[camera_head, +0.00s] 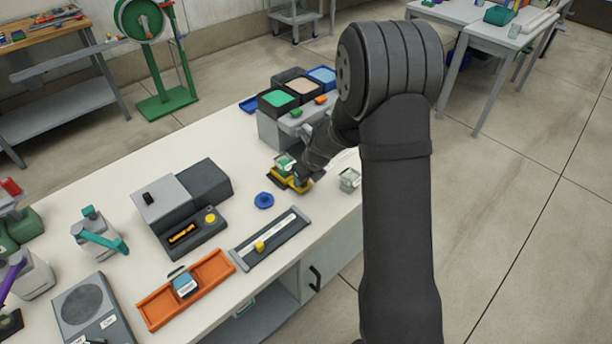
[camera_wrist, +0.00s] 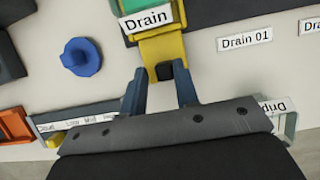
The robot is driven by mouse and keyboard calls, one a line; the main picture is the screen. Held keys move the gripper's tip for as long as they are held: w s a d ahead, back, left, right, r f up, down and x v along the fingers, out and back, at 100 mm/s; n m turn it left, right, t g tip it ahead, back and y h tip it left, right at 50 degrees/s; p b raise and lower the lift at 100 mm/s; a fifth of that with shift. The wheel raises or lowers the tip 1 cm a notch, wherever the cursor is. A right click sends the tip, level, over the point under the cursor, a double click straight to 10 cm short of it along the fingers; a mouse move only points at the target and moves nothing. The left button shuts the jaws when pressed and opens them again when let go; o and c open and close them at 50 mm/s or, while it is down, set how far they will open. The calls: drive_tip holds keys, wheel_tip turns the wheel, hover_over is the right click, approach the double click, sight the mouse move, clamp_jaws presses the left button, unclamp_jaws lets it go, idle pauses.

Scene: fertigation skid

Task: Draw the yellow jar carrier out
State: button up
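The yellow jar carrier (camera_head: 283,179) sits on the pale bench in front of the grey block with coloured bins. A clear jar with green in it (camera_head: 284,163) stands in the carrier. In the wrist view the carrier's yellow tab (camera_wrist: 161,47) points toward my gripper, with a dark square patch at its near end. A "Drain" label (camera_wrist: 146,21) shows beyond the tab. My gripper (camera_wrist: 159,70) is open, its two fingers apart on either side of the tab's near end. I cannot tell whether they touch it. My arm partly hides the carrier in the head view.
A blue knobbed disc (camera_head: 263,200) lies left of the carrier. A clear jar (camera_head: 349,179) stands to the right. A dark slide rail with a yellow slider (camera_head: 270,238) and an orange tray (camera_head: 187,290) lie nearer. The bin block (camera_head: 285,131) stands behind.

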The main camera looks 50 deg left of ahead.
drive_tip(key=shift+o, duration=1.1)
drive_tip(key=shift+d+r, duration=0.15)
drive_tip(key=shift+r, duration=0.4)
drive_tip(key=v, duration=1.6)
drive_tip(key=shift+d, duration=0.2)
drive_tip(key=shift+r, duration=0.1)
drive_tip(key=x, duration=1.7)
drive_tip(key=shift+a, duration=0.15)
